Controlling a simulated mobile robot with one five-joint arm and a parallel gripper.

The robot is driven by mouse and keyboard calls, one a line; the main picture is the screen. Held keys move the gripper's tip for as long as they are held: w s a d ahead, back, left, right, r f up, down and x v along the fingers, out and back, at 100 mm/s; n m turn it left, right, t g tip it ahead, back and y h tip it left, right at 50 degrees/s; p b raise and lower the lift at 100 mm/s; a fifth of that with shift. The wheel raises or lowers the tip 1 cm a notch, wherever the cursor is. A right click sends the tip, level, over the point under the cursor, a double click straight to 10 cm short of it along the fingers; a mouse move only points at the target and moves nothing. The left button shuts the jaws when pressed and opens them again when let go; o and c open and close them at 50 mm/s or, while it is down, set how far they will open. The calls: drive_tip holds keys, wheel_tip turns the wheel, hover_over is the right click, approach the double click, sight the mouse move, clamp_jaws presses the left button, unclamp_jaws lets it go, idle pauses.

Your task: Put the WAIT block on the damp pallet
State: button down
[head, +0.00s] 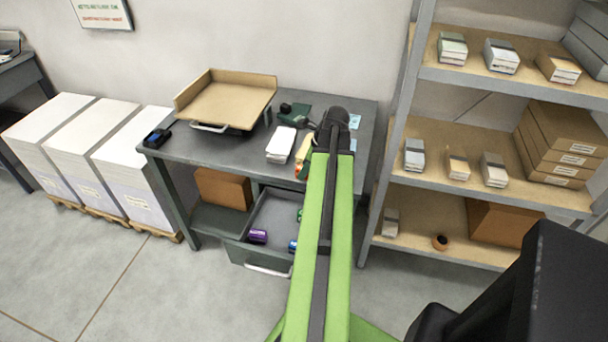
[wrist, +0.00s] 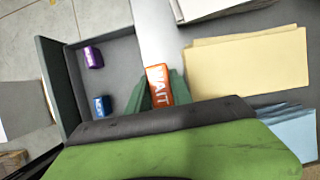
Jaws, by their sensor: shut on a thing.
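The orange WAIT block (wrist: 159,84), with white lettering, is between the dark green fingers of my gripper (wrist: 160,92) in the wrist view. My gripper is shut on it, above the grey desk near the open drawer. In the head view only a small orange bit (head: 299,171) shows beside my arm, which hides the rest. Wooden pallets (head: 139,225) under tall white paper stacks stand on the floor at the left. I cannot tell which pallet is damp; their labels are too small to read.
The open drawer (head: 264,266) holds a purple block (head: 257,236) and a blue block (head: 293,245). The desk (head: 227,150) carries a cardboard tray (head: 228,98), a white paper pack (head: 281,144) and yellow sheets (wrist: 248,65). Shelves (head: 480,190) stand right. Floor in front is clear.

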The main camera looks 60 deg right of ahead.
drive_tip(key=shift+f, duration=0.1)
drive_tip(key=c, duration=1.1)
unclamp_jaws()
drive_tip(key=shift+c, duration=0.2)
drive_tip(key=shift+r+p, duration=0.35)
drive_tip(key=shift+r, duration=0.15)
drive_tip(key=p+v, duration=1)
drive_tip(key=v, duration=0.1)
drive_tip(key=shift+s+r, duration=0.15)
